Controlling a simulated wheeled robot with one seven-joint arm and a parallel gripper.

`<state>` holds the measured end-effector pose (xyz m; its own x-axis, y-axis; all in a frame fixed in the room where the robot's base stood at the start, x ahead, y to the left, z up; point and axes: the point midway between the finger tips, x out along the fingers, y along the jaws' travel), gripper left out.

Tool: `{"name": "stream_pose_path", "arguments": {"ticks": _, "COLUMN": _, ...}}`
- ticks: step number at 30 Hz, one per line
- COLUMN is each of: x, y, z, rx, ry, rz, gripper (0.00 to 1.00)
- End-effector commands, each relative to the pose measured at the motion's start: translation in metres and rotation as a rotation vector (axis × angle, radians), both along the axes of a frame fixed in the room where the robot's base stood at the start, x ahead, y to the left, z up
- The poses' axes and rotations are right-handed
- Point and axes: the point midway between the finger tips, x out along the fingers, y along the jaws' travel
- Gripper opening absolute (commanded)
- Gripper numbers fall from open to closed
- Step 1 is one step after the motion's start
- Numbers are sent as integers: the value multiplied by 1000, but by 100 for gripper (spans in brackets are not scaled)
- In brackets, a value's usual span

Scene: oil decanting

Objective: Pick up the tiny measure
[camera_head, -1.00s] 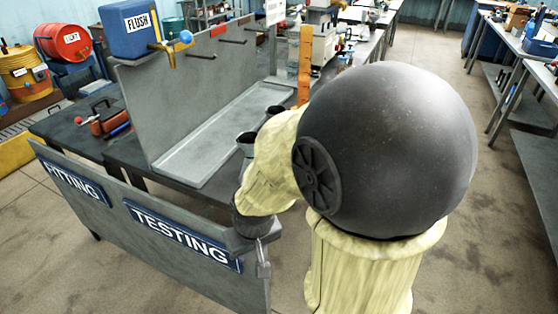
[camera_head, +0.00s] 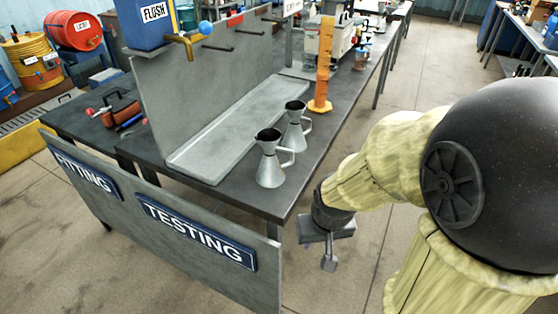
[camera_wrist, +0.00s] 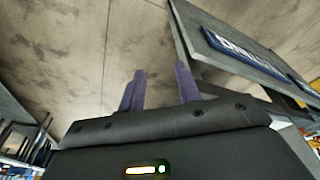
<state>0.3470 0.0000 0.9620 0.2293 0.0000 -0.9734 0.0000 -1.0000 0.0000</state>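Two metal measures with handles stand upright on the dark bench. The nearer measure (camera_head: 270,164) is close to the bench's front right corner, and the other measure (camera_head: 295,130) stands just behind it to the right. They look alike with small size difference, and I cannot tell which is the tiny one. My gripper (camera_head: 329,258) is to the right of the bench's near corner, beside and apart from the measures. In the wrist view my gripper (camera_wrist: 160,88) shows two purple fingers apart with nothing between them; no measure shows there.
A grey tray (camera_head: 205,165) lies left of the measures, before an upright panel. An orange stand (camera_head: 323,65) rises behind them. The board with the TESTING sign (camera_head: 198,232) fronts the bench and also shows in the wrist view (camera_wrist: 245,50). Floor on the right is open.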

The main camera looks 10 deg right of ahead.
Motion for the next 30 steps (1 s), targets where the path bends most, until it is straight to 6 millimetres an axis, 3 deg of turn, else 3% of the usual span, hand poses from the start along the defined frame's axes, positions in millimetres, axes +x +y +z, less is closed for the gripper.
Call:
{"name": "stream_pose_path", "arguments": {"ticks": 11, "x": 10, "y": -7, "z": -3, "rx": -18, "ry": -27, "rz": 13, "gripper": 34}}
{"name": "stream_pose_path", "arguments": {"ticks": 14, "x": 28, "y": -20, "z": -9, "rx": -46, "ry": -79, "rz": 45, "gripper": 34}}
{"name": "stream_pose_path", "arguments": {"ticks": 21, "x": 91, "y": -55, "z": -31, "rx": -97, "ry": -300, "rz": 202, "gripper": 34}}
{"name": "stream_pose_path", "arguments": {"ticks": 30, "x": 144, "y": -68, "z": -46, "rx": 5, "ry": -650, "rz": 396, "gripper": 34}}
